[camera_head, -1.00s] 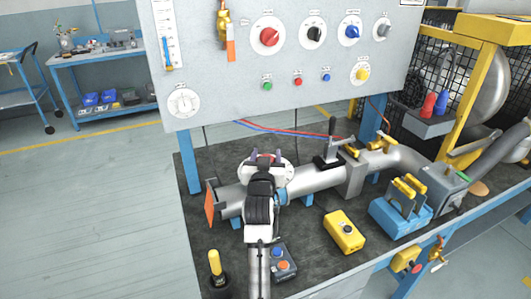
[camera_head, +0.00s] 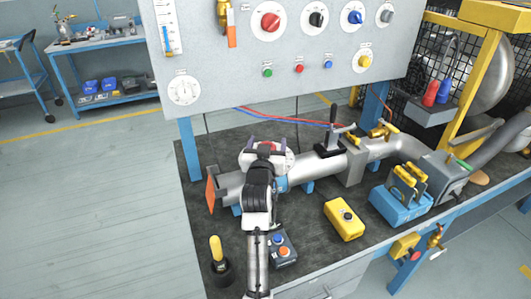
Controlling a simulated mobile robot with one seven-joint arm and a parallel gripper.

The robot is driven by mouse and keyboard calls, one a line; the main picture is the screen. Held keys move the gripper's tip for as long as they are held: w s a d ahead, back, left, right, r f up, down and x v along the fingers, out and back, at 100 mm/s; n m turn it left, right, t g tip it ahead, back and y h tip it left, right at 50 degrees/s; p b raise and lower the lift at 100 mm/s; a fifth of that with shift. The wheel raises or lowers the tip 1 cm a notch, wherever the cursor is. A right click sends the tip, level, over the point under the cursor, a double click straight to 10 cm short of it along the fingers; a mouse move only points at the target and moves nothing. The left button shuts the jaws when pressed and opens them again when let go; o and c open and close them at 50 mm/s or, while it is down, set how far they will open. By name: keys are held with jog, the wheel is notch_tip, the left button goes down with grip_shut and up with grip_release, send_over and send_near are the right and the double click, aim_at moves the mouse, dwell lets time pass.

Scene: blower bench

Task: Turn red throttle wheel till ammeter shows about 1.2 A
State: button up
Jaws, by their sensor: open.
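My gripper (camera_head: 267,144) is at the pipe, in front of a white round plate (camera_head: 287,162). Its two dark fingers are spread apart. A small red part (camera_head: 266,149), possibly the red throttle wheel, shows between or just behind them; contact cannot be told. My wrist and gripper hide much of the plate. A larger red knob (camera_head: 270,22) is on the grey panel, well away from my gripper. A white round dial (camera_head: 183,88) is at the panel's lower left; it may be the ammeter, but its marks are too small to read.
The silver pipe (camera_head: 318,166) runs across the dark bench mat, with a black-handled lever (camera_head: 335,140) to the right. A yellow box (camera_head: 344,219), a blue block (camera_head: 400,204) and a button box (camera_head: 283,247) lie in front. A yellow-handled tool (camera_head: 216,249) stands front left.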

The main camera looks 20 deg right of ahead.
jog(key=b+v, duration=0.3)
jog(key=v, duration=1)
jog(key=shift+s+b, duration=0.25)
jog(key=shift+b, duration=0.05)
jog(key=shift+a, duration=0.1)
